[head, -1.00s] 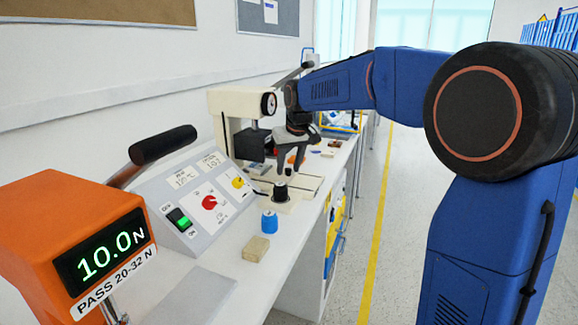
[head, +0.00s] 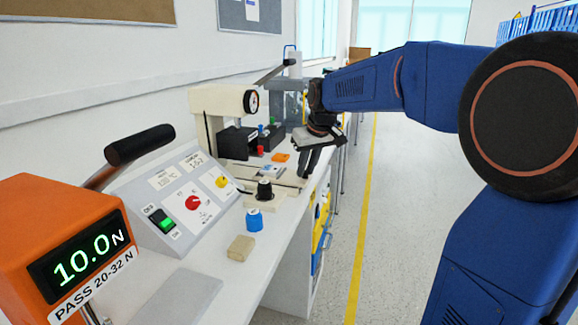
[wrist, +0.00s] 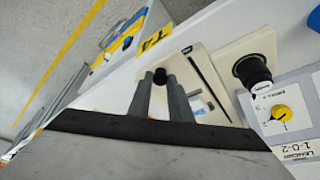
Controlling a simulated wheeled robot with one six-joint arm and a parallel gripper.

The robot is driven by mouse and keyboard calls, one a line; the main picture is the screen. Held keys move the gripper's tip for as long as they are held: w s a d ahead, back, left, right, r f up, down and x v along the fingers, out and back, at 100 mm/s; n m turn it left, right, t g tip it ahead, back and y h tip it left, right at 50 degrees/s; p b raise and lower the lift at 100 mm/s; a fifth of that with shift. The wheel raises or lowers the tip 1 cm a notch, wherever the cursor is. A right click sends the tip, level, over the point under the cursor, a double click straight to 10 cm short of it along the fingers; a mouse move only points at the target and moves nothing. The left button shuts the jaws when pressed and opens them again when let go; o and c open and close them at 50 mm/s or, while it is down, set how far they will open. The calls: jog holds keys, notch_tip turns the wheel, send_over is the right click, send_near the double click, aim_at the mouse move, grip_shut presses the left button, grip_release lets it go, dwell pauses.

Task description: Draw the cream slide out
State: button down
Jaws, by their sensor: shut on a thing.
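The cream slide (wrist: 180,62) is a flat plate beside the press base in the wrist view, with a dark slot line along it. A small black knob (wrist: 161,75) stands on its outer end. My gripper (wrist: 160,80) is shut on this knob, one finger on each side. In the head view my gripper (head: 304,176) reaches down to the slide (head: 288,181) near the bench's right edge. The fingers hide the knob there.
The cream press (head: 222,102) stands behind. A black-topped post (head: 264,190), a blue cap (head: 254,220) and a tan block (head: 241,248) stand nearer. A grey control panel (head: 180,200) and an orange meter (head: 60,245) are at left. The aisle floor (head: 400,250) at right is clear.

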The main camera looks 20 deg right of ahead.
jog(key=shift+s+d, duration=0.5)
jog(key=shift+d, duration=0.2)
jog(key=c, duration=1.6)
grip_release()
jog(key=shift+s+d, duration=0.1)
jog(key=shift+d, duration=0.05)
jog(key=shift+r, duration=0.1)
jog(key=v, duration=1.7)
jog(key=shift+s+r, duration=0.1)
jog(key=shift+m+h, duration=0.3)
jog(key=shift+m, duration=0.6)
jog(key=s+a+f, duration=0.1)
jog(key=s+f, duration=0.8)
jog(key=s+a+f, duration=0.1)
jog(key=s+f, duration=0.8)
jog(key=s, duration=0.1)
jog(key=s+a+f, duration=0.2)
jog(key=s+f, duration=0.7)
jog(key=shift+s+f, duration=0.15)
jog(key=shift+s, duration=0.25)
